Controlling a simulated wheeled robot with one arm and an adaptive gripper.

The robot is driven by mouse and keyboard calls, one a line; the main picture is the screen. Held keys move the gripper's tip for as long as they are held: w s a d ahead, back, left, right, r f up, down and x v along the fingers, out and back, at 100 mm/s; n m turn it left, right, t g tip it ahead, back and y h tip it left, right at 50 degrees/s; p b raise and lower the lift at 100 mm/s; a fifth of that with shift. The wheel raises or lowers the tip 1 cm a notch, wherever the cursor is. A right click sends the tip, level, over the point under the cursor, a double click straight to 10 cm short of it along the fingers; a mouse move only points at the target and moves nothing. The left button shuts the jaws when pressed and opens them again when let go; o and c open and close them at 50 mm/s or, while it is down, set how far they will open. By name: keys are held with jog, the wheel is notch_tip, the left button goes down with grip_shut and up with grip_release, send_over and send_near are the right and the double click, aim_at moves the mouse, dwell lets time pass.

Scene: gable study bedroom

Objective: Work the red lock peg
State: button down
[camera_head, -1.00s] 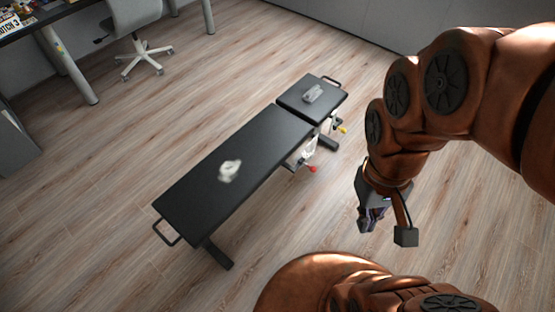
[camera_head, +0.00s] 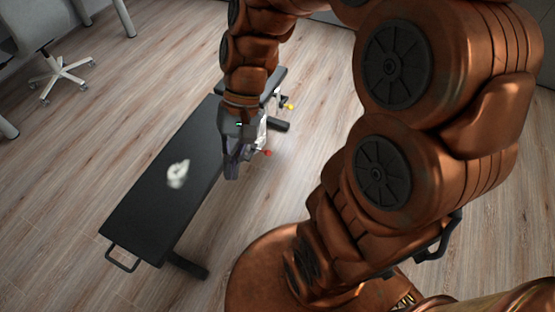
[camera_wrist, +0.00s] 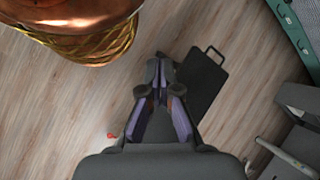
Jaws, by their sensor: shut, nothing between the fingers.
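The red lock peg (camera_head: 267,153) is a small red knob at the side of the black bench (camera_head: 150,208), on the light bracket under it. It also shows in the wrist view as a small red spot (camera_wrist: 111,135), left of my fingers. My gripper (camera_head: 232,172) points down beside the peg, left of it in the head view, and looks above and apart from it. Its fingers are shut and empty in the wrist view (camera_wrist: 161,68). My gripper and arm hide part of the bench and bracket in the head view.
A yellow knob (camera_head: 290,107) sits farther along the bench's side. A white object (camera_head: 177,173) lies on the long pad. A metal handle (camera_head: 122,262) juts from the bench's near end. A wheeled chair (camera_head: 50,55) stands at the upper left. Open wooden floor surrounds the bench.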

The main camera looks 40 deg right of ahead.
jog(key=w+d+f+m+t+y+b, duration=0.35)
jog(key=w+d+f+m+b, duration=0.3)
jog(key=w+f, duration=0.5)
jog(key=w+d+f+m+t+y+b, duration=0.3)
jog(key=w+d+f+m+y+b, duration=0.25)
jog(key=w+d+f+b, duration=0.55)
jog(key=d+f+m+t+b, duration=0.2)
jog(key=d+f+m+t, duration=0.5)
jog(key=f, duration=0.7)
jog(key=m+t+h+b, duration=0.3)
jog(key=m+h+b, duration=0.2)
send_near(266, 152)
jog(key=shift+y, duration=0.3)
jog(key=w+b, duration=0.1)
jog(key=w+a+f+b, duration=0.1)
jog(key=b, duration=0.1)
jog(key=w+a+f+b, duration=0.1)
jog(key=w, duration=0.1)
jog(key=shift+w+f, duration=0.15)
jog(key=shift+f, duration=0.05)
